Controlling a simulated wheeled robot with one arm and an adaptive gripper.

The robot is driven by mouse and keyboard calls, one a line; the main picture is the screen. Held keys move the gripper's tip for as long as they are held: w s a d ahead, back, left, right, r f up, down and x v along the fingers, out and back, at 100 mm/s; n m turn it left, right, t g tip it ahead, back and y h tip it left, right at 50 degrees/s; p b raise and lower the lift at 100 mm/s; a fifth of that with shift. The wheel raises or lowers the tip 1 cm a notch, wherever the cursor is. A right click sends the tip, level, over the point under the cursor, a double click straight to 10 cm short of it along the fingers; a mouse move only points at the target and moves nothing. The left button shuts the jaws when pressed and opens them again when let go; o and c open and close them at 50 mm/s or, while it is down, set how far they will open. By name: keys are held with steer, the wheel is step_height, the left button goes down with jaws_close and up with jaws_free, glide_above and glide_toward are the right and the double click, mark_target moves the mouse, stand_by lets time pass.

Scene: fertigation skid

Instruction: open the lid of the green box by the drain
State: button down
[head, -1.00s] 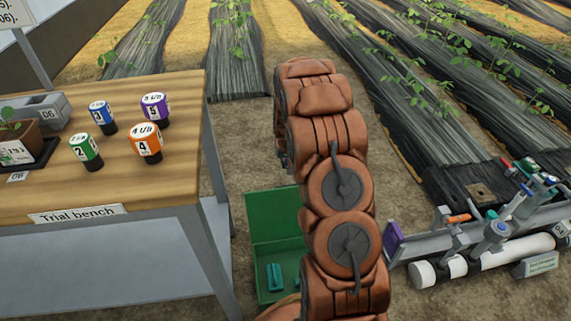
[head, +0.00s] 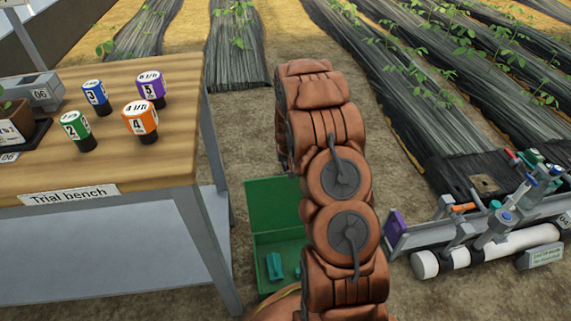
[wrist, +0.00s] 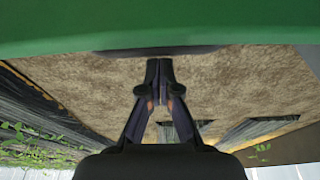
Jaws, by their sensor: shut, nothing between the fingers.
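The green box (head: 258,275) stands on the soil right of the bench. Its lid (head: 268,205) is raised, standing up at the back, so the inside shows. Small teal things (head: 274,266) lie in it. My arm covers the box's right part. In the wrist view my gripper (wrist: 160,66) is shut and empty, with its fingers together. A broad green surface (wrist: 160,25), apparently the lid, spans the top of that view close to the fingertips; I cannot tell whether they touch. In the head view my gripper is mostly hidden behind my arm.
The trial bench (head: 70,195), with several numbered bottles, stands close on the left. A white pipe (head: 490,250) and valve rail lie on the right. Bare soil (head: 245,130) lies behind the box, with black-covered plant rows (head: 400,80) beyond.

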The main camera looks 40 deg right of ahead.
steer(key=shift+s+a, duration=0.25)
steer(key=shift+s, duration=0.2)
steer(key=s+p, duration=0.1)
steer(key=s+a+r, duration=0.1)
steer(key=s+a+r+p, duration=0.1)
steer(key=s, duration=0.1)
steer(key=shift+p, duration=0.35)
steer(key=shift+f, duration=0.1)
steer(key=v, duration=1.2)
